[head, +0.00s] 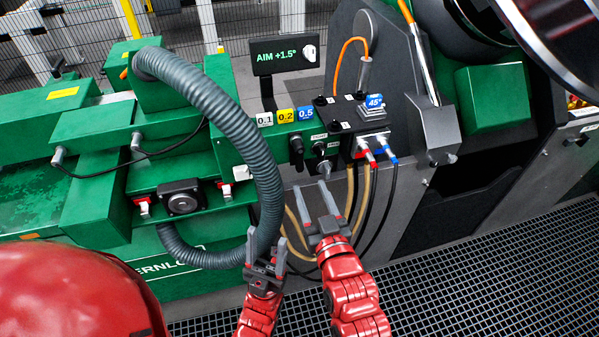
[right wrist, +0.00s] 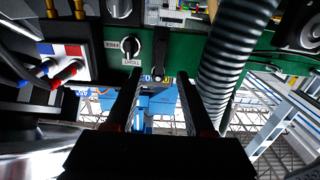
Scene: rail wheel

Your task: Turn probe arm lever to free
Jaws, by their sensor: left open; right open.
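A small knob (head: 318,148) with two white labels sits on the green machine's front panel. In the right wrist view this knob (right wrist: 131,46) appears inverted, its labels seeming to read FREE and TIGHT; which one it points at is unclear. It appears to be the probe arm lever. A black lever (head: 297,149) sits beside it, also visible in the right wrist view (right wrist: 160,48). My right gripper (head: 310,186) is open and empty just below the panel; its fingers (right wrist: 158,76) touch neither control. My left gripper (head: 266,236) is open and empty, lower left, near the grey hose.
A thick grey corrugated hose (head: 255,140) arches left of the controls. Red and blue plugs with cables (head: 373,150) are at the right. A display (head: 288,54) reads AIM +1.5°. Grating floor (head: 490,265) is clear at lower right.

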